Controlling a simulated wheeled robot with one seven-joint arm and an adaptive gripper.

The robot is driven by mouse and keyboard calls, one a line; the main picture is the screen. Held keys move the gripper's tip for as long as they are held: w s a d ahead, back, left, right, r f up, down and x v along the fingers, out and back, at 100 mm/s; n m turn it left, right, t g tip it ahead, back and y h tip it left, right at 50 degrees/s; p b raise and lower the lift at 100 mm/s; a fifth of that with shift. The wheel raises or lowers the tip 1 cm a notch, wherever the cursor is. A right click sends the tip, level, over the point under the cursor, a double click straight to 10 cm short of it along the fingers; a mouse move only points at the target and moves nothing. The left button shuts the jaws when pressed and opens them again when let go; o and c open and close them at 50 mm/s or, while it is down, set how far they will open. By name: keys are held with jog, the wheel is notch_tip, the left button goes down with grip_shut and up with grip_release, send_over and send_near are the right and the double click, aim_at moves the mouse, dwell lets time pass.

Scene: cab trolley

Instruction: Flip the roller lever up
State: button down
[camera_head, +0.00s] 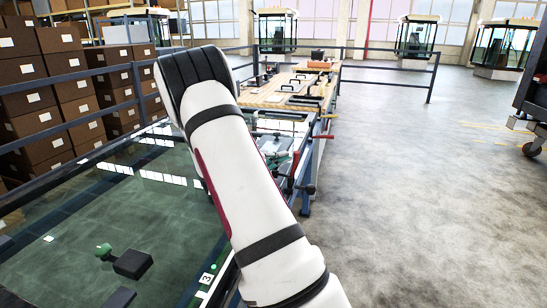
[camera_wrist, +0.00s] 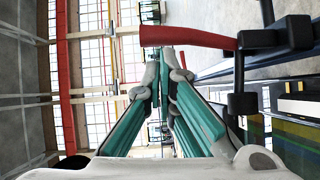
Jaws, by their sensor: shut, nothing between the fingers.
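A lever with a red cylindrical handle (camera_wrist: 187,37) and a black bracket (camera_wrist: 275,40) crosses the upper part of the wrist view. I take it to be the roller lever, though no label shows. My gripper (camera_wrist: 166,72), with teal finger pads, is shut and empty. Its tips appear just below the red handle in that view; I cannot tell whether they touch it. In the head view my white arm hides much of the trolley's near end, where small red-ended parts (camera_head: 309,189) show beside my partly hidden gripper.
A wooden-topped trolley (camera_head: 268,99) with black handles runs away from me. Stacked boxes (camera_head: 62,90) stand at left. The grey floor at right is open.

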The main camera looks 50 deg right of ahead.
aim_at(298, 152)
jog(key=shift+s+d+r+m+y, duration=0.2)
jog(key=shift+s+m+y, duration=0.2)
jog(key=shift+s+m, duration=0.15)
dwell(0.5)
jog(key=s+d+f+m+t+y+b, duration=0.1)
jog(key=s+m+b, duration=0.4)
jog(key=b, duration=0.9)
jog(key=d+t+y, duration=0.1)
jog(key=t+y, duration=0.1)
jog(key=shift+s+d+m+t+y, duration=0.2)
jog(key=shift+s+m+t+y, duration=0.15)
jog(key=shift+s+t+y, duration=0.05)
jog(key=shift+b, duration=0.4)
jog(key=r, duration=0.1)
jog(key=w+r+p, duration=0.1)
jog(key=a+r, duration=0.1)
jog(key=shift+w+a+r+p, duration=0.1)
jog(key=shift+w+p, duration=0.2)
jog(key=shift+p, duration=0.05)
jog(key=p+v, duration=0.1)
jog(key=v, duration=0.9)
jog(key=shift+a, duration=0.2)
